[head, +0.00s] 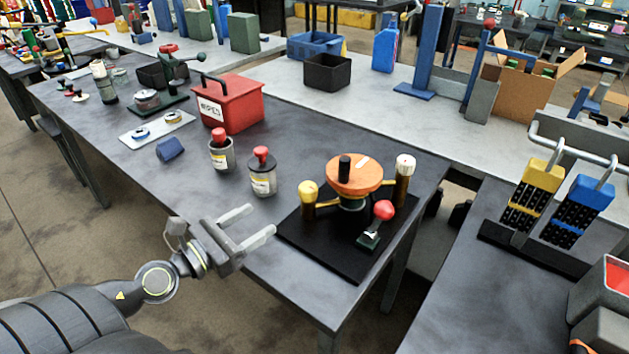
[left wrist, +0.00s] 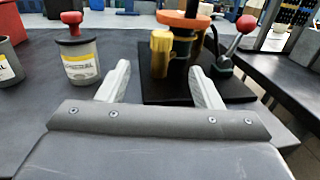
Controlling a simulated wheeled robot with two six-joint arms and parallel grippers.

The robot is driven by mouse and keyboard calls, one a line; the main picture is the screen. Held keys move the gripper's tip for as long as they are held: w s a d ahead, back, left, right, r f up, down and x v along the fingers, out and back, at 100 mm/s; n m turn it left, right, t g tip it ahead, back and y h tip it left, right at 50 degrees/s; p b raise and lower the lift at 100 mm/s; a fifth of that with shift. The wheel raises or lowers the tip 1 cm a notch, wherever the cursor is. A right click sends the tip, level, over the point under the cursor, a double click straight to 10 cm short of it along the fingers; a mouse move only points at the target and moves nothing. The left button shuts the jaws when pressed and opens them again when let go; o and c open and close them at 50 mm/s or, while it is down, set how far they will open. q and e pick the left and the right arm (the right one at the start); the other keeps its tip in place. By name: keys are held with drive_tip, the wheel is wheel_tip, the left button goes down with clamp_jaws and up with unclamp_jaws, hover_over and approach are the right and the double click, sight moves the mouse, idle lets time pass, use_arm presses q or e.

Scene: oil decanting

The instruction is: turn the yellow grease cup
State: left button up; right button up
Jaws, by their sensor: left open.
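The yellow grease cup (head: 308,196) sits at the left end of a pipe on a device with an orange handwheel (head: 355,174). The device stands on a black base plate (head: 335,262) near the table's front right corner. A white cup (head: 404,168) tops the right post, and a red-knobbed lever (head: 384,211) stands at the front. My left gripper (head: 254,223) is open and empty, left of the yellow cup and apart from it. In the left wrist view the yellow cup (left wrist: 161,52) shows beyond and between the open fingers (left wrist: 163,85). My right gripper is not in view.
Two red-topped cans (head: 263,178) (head: 221,153) stand left of the device, one showing beside the left finger in the left wrist view (left wrist: 80,60). A red box (head: 232,103) is behind them. The grey table (head: 215,205) is clear near my gripper.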

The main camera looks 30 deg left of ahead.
use_arm(q)
drive_tip(key=p, duration=0.5)
approach(314, 187)
drive_tip(key=shift+w+a+f, duration=0.2)
drive_tip(key=shift+a+f, duration=0.1)
drive_tip(key=shift+a, duration=0.25)
drive_tip(key=p+x, duration=0.1)
drive_tip(key=x, duration=0.5)
drive_tip(key=p+x, duration=0.1)
drive_tip(key=x, duration=0.2)
drive_tip(key=shift+w+f+p, duration=0.25)
drive_tip(key=shift+f+p, duration=0.05)
drive_tip(key=shift+w+d, duration=0.2)
drive_tip(key=shift+w, duration=0.45)
drive_tip(key=c, duration=1)
drive_tip(key=shift+f, duration=0.1)
